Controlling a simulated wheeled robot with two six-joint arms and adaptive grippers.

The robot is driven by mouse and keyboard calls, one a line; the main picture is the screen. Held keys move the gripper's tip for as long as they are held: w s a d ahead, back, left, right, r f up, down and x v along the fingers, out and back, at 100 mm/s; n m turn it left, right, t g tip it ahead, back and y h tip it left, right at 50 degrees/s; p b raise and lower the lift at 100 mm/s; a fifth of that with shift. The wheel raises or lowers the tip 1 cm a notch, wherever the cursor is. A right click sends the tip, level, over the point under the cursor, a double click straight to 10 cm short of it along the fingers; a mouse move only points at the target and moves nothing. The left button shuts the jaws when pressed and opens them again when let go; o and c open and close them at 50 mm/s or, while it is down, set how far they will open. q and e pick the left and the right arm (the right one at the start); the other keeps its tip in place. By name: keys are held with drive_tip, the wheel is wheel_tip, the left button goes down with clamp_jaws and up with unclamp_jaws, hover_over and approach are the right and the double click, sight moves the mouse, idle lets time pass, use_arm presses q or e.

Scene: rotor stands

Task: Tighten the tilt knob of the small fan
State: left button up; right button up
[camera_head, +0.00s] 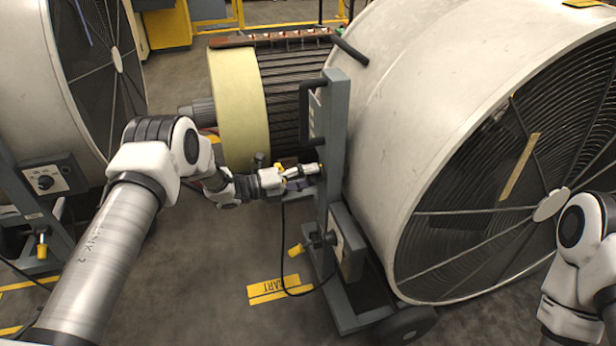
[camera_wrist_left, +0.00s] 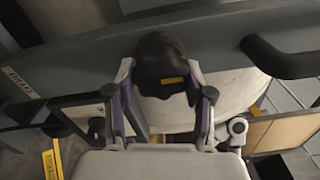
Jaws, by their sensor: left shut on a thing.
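A big pale drum fan (camera_head: 400,110) stands at the right of the head view, with an upright grey post (camera_head: 334,130) at its left side. My left gripper (camera_head: 312,174) reaches this post from the left, about halfway up. In the left wrist view, a black lobed knob (camera_wrist_left: 161,62) sits against the grey post (camera_wrist_left: 80,62). The two fingers of my left gripper (camera_wrist_left: 160,78) are on either side of the knob and shut on it. The knob is hidden in the head view. My right arm shows at the right edge, but its gripper is out of view.
A second drum fan (camera_head: 25,80) with a control box (camera_head: 46,180) stands at the left. A cream-rimmed ribbed machine (camera_head: 238,110) stands behind my left arm. A control box (camera_head: 347,243) and a hanging black cable are below my gripper. The floor between the fans is open.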

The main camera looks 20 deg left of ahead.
use_arm(q)
drive_tip(key=o, duration=1.2)
drive_tip(key=shift+d, duration=0.1)
drive_tip(key=v, duration=1.2)
